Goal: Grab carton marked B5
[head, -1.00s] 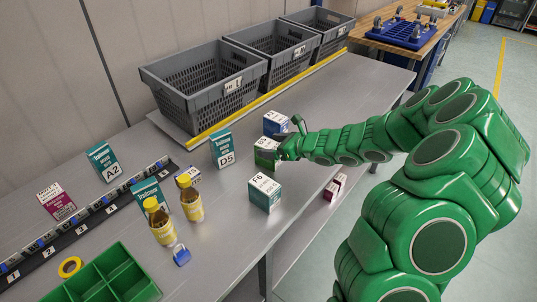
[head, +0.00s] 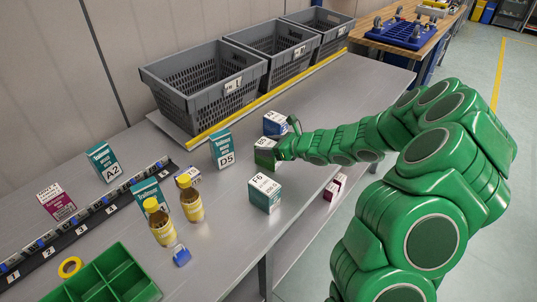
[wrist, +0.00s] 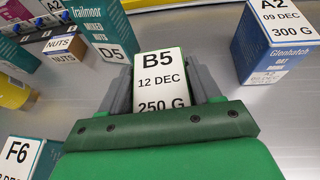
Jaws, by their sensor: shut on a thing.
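The carton marked B5 is green with a white label; in the wrist view the carton (wrist: 158,75) sits between my gripper's two grey fingers, its label reading B5, 12 DEC, 250 G. My gripper (wrist: 158,92) is shut on it. In the head view the carton (head: 264,157) stands at the table's middle, partly hidden by my gripper (head: 277,150). Whether it touches the table cannot be told.
A blue A2 carton (wrist: 280,40) stands close at right; it also shows in the head view (head: 274,123). The F6 carton (head: 265,192) and D5 carton (head: 221,149) stand nearby. Grey totes (head: 205,85) line the back. Yellow-capped bottles (head: 191,204) stand at left.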

